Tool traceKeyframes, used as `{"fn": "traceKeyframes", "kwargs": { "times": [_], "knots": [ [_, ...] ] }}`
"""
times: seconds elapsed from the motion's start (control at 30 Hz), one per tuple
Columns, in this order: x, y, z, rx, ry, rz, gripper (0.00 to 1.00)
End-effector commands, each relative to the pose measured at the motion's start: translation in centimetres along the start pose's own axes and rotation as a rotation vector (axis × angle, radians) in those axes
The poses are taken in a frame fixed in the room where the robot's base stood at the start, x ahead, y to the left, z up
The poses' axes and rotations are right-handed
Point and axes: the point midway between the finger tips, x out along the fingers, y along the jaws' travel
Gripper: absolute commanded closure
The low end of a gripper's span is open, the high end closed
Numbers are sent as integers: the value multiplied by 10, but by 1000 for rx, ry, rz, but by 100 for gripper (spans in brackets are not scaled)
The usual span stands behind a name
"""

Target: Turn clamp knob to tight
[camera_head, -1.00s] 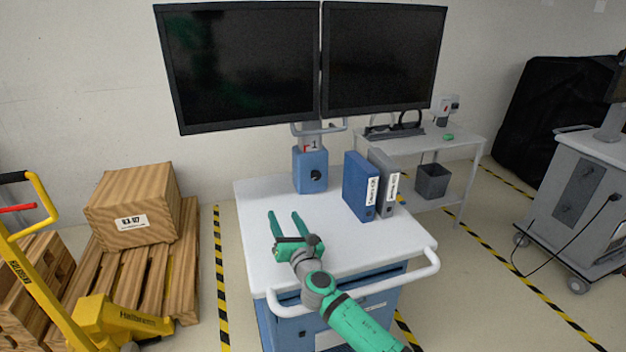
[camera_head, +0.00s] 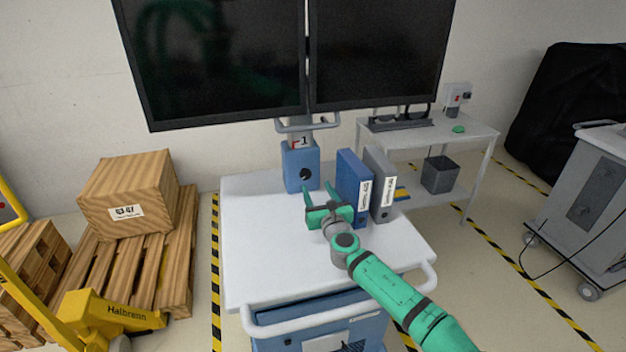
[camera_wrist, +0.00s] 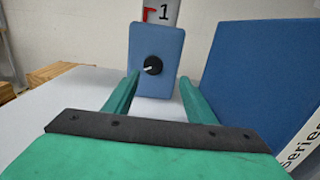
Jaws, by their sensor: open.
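The clamp knob (camera_head: 305,174) is a small round black knob on the front of a blue clamp block (camera_head: 291,158) at the back of the white cart top. In the wrist view the knob (camera_wrist: 153,65) shows a pale pointer mark slanting towards the left. A red mark and a "1" label show on the post above the block. My gripper (camera_head: 318,187) is open and empty, with its green fingers pointing at the block. In the wrist view the knob lies ahead, between the two fingertips (camera_wrist: 158,80) and nearer the left one. A gap appears to remain between fingers and knob.
A blue binder (camera_head: 347,165) and a grey binder (camera_head: 377,205) stand upright just right of my gripper. Two dark monitors (camera_head: 378,50) hang above the cart. The left part of the cart top (camera_head: 255,235) is clear.

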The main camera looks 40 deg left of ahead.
Motion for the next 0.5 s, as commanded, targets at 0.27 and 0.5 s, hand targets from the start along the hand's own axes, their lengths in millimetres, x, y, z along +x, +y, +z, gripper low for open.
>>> {"fn": "traceKeyframes", "kwargs": {
  "times": [0.27, 0.5],
  "knots": [
    [48, 8, -1, 1, 1, 9, 49],
    [62, -2, -1, 1, 1, -2, 49]
  ]
}}
